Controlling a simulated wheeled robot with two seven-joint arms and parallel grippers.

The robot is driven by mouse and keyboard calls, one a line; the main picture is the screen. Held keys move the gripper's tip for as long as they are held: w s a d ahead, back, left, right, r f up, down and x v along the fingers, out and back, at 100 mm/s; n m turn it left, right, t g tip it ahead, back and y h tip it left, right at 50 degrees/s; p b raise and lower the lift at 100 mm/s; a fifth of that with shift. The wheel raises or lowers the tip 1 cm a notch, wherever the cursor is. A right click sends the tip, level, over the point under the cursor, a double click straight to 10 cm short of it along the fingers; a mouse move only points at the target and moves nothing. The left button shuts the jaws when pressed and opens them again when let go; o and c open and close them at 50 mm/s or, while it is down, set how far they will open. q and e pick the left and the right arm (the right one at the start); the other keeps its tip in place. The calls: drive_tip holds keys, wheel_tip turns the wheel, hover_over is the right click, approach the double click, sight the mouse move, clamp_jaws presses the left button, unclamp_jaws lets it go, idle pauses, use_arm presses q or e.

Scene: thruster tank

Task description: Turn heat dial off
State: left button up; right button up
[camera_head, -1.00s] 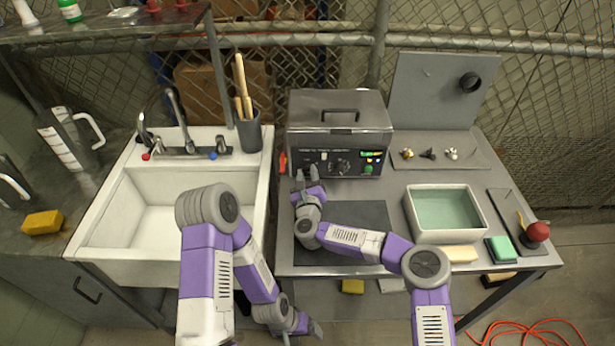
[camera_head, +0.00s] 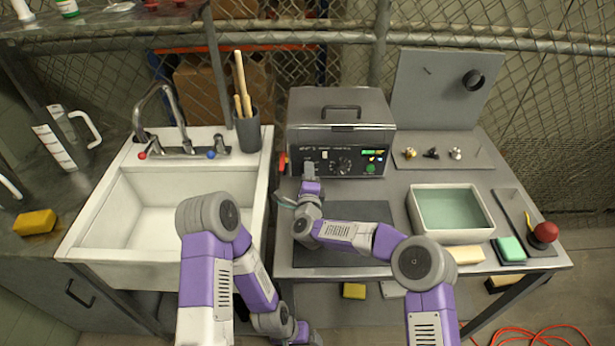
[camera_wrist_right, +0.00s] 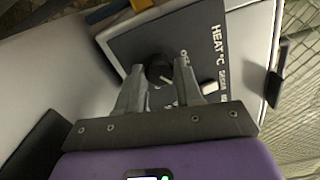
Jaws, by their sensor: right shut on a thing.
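The grey ultrasonic-style tank (camera_head: 340,108) stands at the back of the bench, its black control panel facing me. My right gripper (camera_head: 311,168) is at the left part of this panel. In the right wrist view, the black heat dial (camera_wrist_right: 159,69) with a pale pointer line sits between the fingertips of my right gripper (camera_wrist_right: 161,78), below the "HEAT °C" lettering. The fingers are closed on it. In the head view the gripper hides this dial. My left gripper (camera_head: 306,336) is low at the bottom edge, mostly cut off, so its fingers are unclear.
Another dial (camera_head: 343,165) and lit green display (camera_head: 372,153) are on the panel to the right. A tray of green liquid (camera_head: 484,226) stands at the bench's right. A white sink (camera_head: 82,232) is at left. A dark mat (camera_head: 370,212) lies under my right forearm.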

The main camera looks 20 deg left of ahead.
drive_tip(key=n+b, duration=0.1)
drive_tip(key=n, duration=0.3)
drive_tip(key=shift+n, duration=0.3)
drive_tip(key=shift+n+b, duration=0.35)
drive_tip(key=shift+n, duration=2.05)
drive_tip(key=o, duration=1)
drive_tip(key=shift+o, duration=0.2)
drive_tip(key=shift+p+v, duration=0.45)
drive_tip(key=shift+v, duration=3.35)
drive_tip(key=shift+a, duration=0.1)
